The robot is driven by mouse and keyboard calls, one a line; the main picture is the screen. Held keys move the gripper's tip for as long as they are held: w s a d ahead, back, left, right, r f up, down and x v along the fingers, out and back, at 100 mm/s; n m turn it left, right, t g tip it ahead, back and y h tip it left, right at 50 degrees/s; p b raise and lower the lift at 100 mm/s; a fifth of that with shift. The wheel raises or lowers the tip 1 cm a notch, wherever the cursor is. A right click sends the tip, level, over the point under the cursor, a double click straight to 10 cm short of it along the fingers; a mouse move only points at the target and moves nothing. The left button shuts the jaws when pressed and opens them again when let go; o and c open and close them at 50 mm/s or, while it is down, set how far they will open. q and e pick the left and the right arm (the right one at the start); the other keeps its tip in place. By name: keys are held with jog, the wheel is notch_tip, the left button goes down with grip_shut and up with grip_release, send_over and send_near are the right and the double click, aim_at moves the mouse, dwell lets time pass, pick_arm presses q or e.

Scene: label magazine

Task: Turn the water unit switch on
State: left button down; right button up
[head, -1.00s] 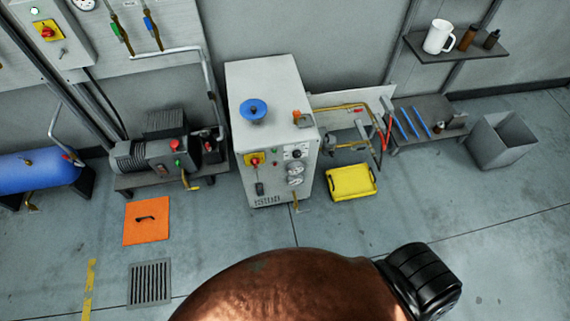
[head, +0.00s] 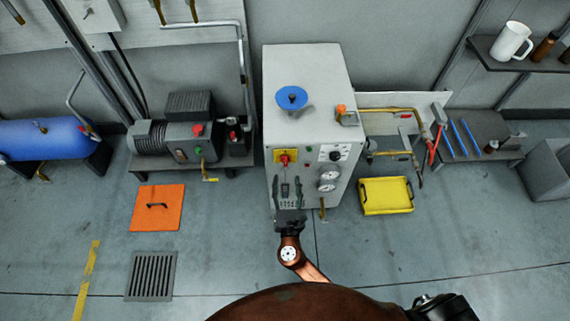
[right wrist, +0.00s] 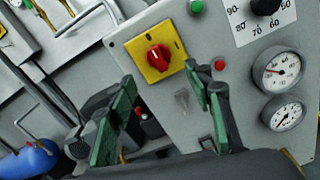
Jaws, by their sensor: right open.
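The water unit is a pale grey cabinet (head: 308,100) with a blue handwheel on top. Its switch, a red rotary knob on a yellow plate (head: 285,157), is at the upper left of the front panel. In the right wrist view the red knob (right wrist: 158,57) is fully visible, above and between my green-padded fingers. My right gripper (head: 287,188) is open and empty in front of the panel, below the switch in the head view. It also shows in the right wrist view (right wrist: 163,108). No contact with the switch is visible. My left gripper is not in view.
The panel also bears a dial (right wrist: 264,4), gauges (right wrist: 276,70), a green button (right wrist: 196,6) and a red light (right wrist: 219,65). A pump (head: 178,140) stands left, a yellow tray (head: 386,195) right. An orange plate (head: 158,207) and a floor grate (head: 151,275) lie front left.

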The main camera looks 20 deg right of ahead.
aim_at(286, 164)
jog(key=b+x, duration=0.1)
jog(key=x, duration=0.6)
jog(key=shift+w+d+r, duration=0.1)
jog(key=shift+w+r, duration=0.05)
jog(key=shift+w, duration=0.2)
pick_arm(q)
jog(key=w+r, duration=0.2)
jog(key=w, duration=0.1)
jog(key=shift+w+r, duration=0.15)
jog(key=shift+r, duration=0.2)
pick_arm(e)
jog(key=shift+c, duration=0.2)
